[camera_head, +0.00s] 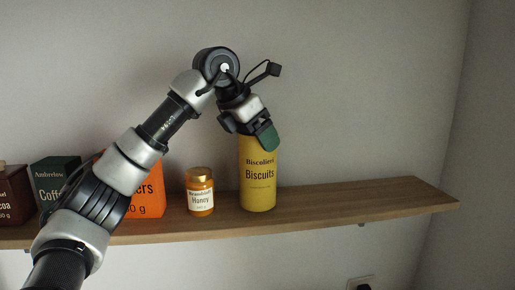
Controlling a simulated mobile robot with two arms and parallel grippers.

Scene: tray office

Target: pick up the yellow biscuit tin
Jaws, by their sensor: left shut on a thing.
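The yellow biscuit tin (257,178) stands upright on the wooden shelf, right of the honey jar; I cannot tell whether its base touches the shelf. My left gripper (262,138) comes down from above and is shut on the top of the tin. One green fingertip shows in front of the tin's upper edge. The tin's top is hidden behind the gripper. My right gripper is not in view.
The wooden shelf (340,199) is bare right of the tin. A honey jar (200,192) stands close left of it. An orange packet (150,195), a dark green coffee box (53,178) and a brown box (14,195) stand further left, partly behind my arm.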

